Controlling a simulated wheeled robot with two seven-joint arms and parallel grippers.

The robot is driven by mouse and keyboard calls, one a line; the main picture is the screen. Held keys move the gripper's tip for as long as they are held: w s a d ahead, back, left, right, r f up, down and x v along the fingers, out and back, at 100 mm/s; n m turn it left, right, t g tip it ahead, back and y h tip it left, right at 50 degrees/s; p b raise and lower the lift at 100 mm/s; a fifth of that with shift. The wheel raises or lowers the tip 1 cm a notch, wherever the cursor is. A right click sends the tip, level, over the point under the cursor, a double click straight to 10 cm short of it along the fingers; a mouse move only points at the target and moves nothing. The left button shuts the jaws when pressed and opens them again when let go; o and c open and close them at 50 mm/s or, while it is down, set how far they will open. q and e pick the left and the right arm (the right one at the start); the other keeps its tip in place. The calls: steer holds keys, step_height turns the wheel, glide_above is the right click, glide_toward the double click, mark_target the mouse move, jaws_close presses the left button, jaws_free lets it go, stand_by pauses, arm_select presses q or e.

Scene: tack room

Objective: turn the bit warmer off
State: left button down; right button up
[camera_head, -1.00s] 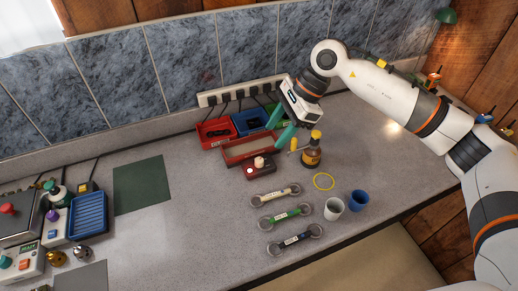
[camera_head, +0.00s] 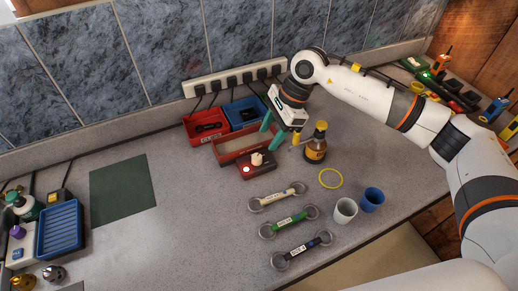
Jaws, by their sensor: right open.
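A small red box with a cream knob on top and a small light spot on its front (camera_head: 247,170) stands on the counter; it may be the bit warmer, but no label is readable. My right gripper (camera_head: 275,131) is open and empty, with teal fingers pointing down. It is above and behind the red box, close to the knob but apart from it in the picture. Three bits with ring ends lie in front: a cream one (camera_head: 277,196), a green one (camera_head: 289,222) and a dark one (camera_head: 302,250). My left gripper is not in view.
A brown bottle (camera_head: 316,148) stands right of the gripper. Red tray (camera_head: 228,150), red bin (camera_head: 190,128), blue bin (camera_head: 232,112) and a power strip (camera_head: 215,84) are behind. A yellow ring (camera_head: 331,178), white cup (camera_head: 345,209) and blue cup (camera_head: 372,196) stand right. The counter left is clear around a green mat (camera_head: 122,188).

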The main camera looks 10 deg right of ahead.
mark_target(257, 157)
steer(key=p+x, duration=0.2)
steer(key=x, duration=0.5)
steer(key=shift+w+f, duration=0.1)
steer(key=shift+a+f+p, duration=0.2)
steer(key=shift+f+p, duration=0.1)
steer(key=shift+f, duration=0.05)
steer(key=shift+c, duration=0.3)
steer(key=c, duration=0.9)
